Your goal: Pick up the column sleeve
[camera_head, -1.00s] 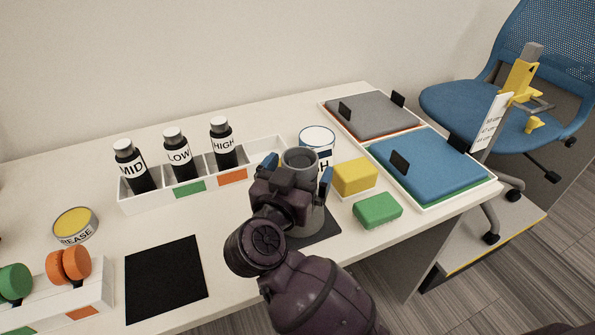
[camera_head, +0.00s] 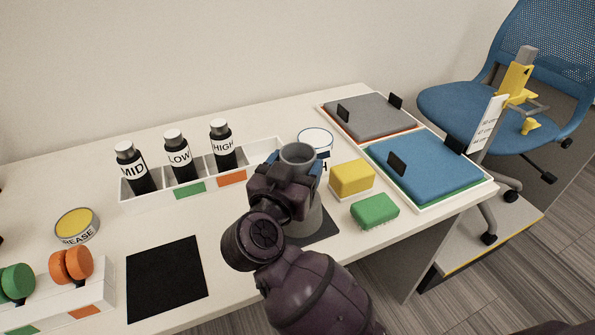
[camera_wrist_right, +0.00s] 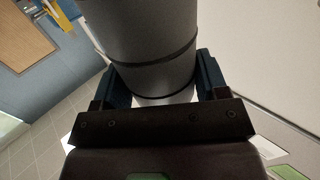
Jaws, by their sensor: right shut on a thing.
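The column sleeve (camera_head: 311,218) is a grey upright tube at the front of the table, partly hidden behind my right gripper (camera_head: 294,170). Its open top rim shows above the gripper. My right gripper is shut on the sleeve, with blue fingers on either side of it. In the right wrist view, the grey sleeve (camera_wrist_right: 145,40) with dark bands stands between the two fingers (camera_wrist_right: 163,82). I cannot tell whether its base touches the dark mat (camera_head: 322,228) under it. My left gripper is not in view.
A white tub (camera_head: 316,137) stands just behind the sleeve. A yellow block (camera_head: 352,176) and a green brush (camera_head: 375,210) lie to its right. A white rack (camera_head: 207,188) with labelled bottles is at left. Trays with a grey pad (camera_head: 369,114) and blue pad (camera_head: 428,164) lie right.

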